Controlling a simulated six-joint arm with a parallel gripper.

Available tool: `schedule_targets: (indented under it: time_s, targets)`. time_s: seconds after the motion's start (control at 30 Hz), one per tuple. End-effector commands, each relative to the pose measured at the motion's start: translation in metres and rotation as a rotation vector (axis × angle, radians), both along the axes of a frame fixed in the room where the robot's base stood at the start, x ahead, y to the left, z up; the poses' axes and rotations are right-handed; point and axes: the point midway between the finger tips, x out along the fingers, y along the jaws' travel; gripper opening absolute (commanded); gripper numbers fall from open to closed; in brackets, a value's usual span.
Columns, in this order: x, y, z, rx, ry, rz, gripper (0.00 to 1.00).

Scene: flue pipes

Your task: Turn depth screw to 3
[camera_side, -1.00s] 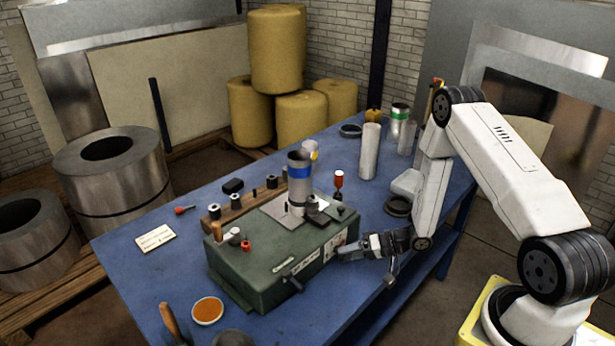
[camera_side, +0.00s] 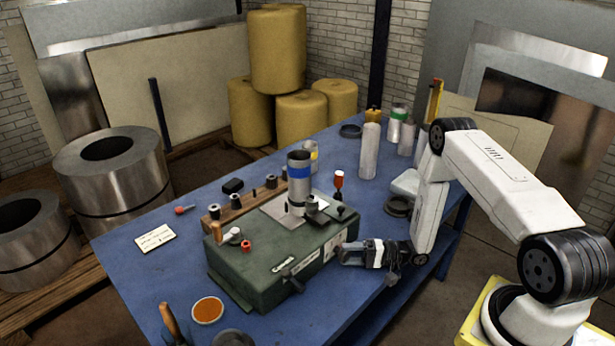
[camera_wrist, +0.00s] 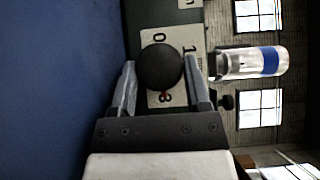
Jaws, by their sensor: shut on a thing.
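The depth screw's round black knob (camera_wrist: 160,66) is on the end face of the green machine (camera_side: 265,275). My gripper (camera_side: 345,252) is at that face, and in the wrist view its two fingers (camera_wrist: 162,82) are shut on the knob, one on each side. Behind the knob is a pale dial plate (camera_wrist: 181,65) with dark numerals; 0, 1 and what looks like 3 show. A small red mark is at the knob's lower edge beside the 3. The knob hides the middle of the dial, and my gripper hides the knob in the side view.
A metal pipe with a blue band (camera_side: 299,180) stands upright on the machine.

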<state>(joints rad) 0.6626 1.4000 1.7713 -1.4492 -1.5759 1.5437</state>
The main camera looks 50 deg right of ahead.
Motion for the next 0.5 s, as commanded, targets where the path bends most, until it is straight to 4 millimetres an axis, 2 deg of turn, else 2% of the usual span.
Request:
schedule_targets:
  time_s: [0.2,0.23,0.3,0.33,0.5]
  targets:
    - [0.0015,-0.0013,0.0009,-0.002,-0.004,-0.004,0.02]
    - [0.0016,-0.0013,0.0008,-0.002,-0.004,-0.005,0.64]
    - [0.0015,-0.0012,0.0008,-0.004,-0.004,-0.004,0.87]
    - [0.0014,-0.0011,0.0007,-0.003,-0.003,-0.004,0.95]
    - [0.0008,-0.0006,0.0002,-0.003,-0.001,-0.002,0.95]
